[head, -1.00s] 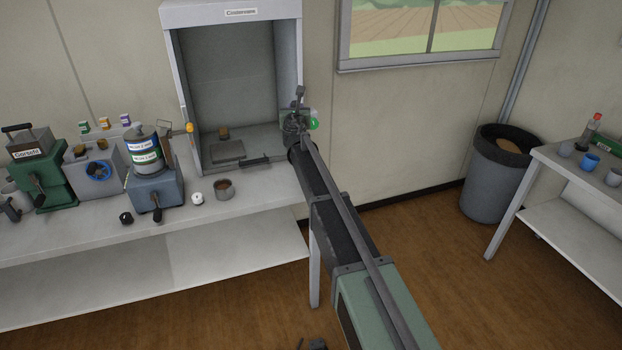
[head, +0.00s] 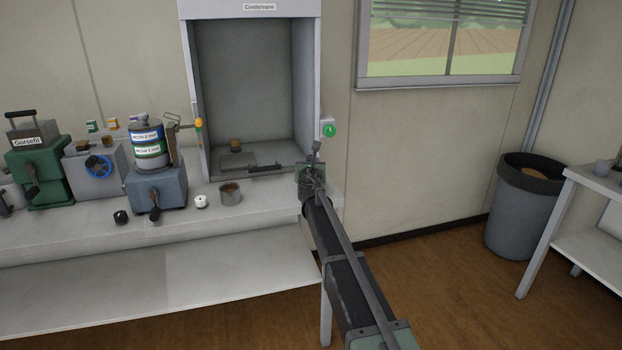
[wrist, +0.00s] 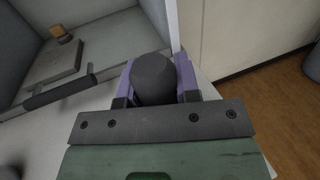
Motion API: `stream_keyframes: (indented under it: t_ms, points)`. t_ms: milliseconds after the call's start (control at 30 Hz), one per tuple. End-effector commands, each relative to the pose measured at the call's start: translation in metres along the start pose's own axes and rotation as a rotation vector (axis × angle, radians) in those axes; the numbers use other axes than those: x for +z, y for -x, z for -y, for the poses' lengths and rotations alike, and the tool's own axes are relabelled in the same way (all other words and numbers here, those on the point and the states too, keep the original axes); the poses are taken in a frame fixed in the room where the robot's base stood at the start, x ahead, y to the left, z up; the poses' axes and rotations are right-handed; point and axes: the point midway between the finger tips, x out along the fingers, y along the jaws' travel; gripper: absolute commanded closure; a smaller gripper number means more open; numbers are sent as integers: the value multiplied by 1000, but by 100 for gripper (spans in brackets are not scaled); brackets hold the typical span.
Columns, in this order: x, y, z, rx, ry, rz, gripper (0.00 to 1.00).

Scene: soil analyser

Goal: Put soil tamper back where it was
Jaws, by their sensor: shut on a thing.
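My gripper (head: 312,178) is at the right front corner of the bench, just outside the cabinet. In the wrist view its purple jaws (wrist: 188,80) are shut on a dark grey, round-topped cylinder, which I take to be the soil tamper (wrist: 153,78). Only its top shows there; its lower end is hidden. I cannot tell whether the tamper touches the bench.
The open cabinet (head: 310,90) holds a flat plate (head: 238,162) and a small brown block (head: 235,146); a dark bar (wrist: 60,92) lies along its front. A bin (head: 525,210) stands right.

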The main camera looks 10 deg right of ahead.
Motion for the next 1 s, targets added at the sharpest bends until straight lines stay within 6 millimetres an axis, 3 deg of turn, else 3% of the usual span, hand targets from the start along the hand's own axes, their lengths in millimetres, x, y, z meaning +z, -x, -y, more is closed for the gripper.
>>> stream_keyframes:
  t_ms: [33,400,433,600,933,1000]
  points:
    - [-17,0,0,0,0,0,94]
    - [-16,0,0,0,0,0,94]
    - [-15,0,0,0,0,0,67]
    - [-15,0,0,0,0,0,44]
    - [-8,1,0,0,0,0,44]
    - [-11,11,0,0,0,0,44]
